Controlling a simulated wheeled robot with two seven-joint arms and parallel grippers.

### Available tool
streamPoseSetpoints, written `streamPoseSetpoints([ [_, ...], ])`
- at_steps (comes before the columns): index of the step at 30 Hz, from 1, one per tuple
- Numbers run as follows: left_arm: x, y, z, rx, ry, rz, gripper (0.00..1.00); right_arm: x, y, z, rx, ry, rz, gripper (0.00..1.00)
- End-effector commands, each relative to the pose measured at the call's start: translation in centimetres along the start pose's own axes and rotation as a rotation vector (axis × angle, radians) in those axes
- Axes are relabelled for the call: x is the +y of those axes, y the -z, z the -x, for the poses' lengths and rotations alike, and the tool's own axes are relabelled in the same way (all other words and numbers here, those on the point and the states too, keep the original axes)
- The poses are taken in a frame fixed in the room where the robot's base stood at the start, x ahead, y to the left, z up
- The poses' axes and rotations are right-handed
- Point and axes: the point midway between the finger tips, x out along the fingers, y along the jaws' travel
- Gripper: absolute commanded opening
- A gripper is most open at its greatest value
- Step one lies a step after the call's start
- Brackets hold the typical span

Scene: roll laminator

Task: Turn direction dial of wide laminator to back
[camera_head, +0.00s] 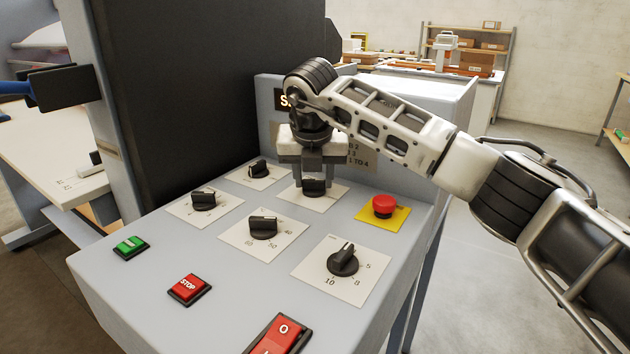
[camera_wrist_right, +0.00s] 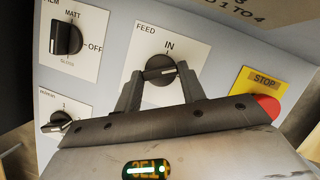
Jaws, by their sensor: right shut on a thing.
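The wide laminator's sloping grey control panel (camera_head: 215,225) fills the middle of the head view. The dial held is a black knob (camera_head: 314,187) on a white plate at the back right of the panel. In the wrist view this dial (camera_wrist_right: 160,70) has the words FEED and IN on its plate. My right gripper (camera_head: 313,178) reaches down from above, its two fingers (camera_wrist_right: 160,88) on either side of the knob, shut on it. A pale line crosses the knob, but its pointing end is hard to tell. The fingers hide part of the plate. My left gripper is out of view.
Several other black dials, such as the one marked MATT and OFF (camera_wrist_right: 67,39), sit close by. A red stop button (camera_head: 384,206) on a yellow plate is just right of the held dial. A tall dark panel (camera_head: 180,85) rises at the left.

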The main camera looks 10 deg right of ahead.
Motion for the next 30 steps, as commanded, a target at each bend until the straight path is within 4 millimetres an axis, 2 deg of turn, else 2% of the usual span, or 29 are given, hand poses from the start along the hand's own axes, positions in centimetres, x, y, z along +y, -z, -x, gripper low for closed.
streamPoseSetpoints([
  [15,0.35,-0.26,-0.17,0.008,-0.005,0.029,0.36,0.42,-0.26,0.19,-0.005,0.157,-0.387,0.17],
  [30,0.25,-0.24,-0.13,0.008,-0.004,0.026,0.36,0.46,-0.35,0.17,-0.005,0.207,-0.512,0.17],
])
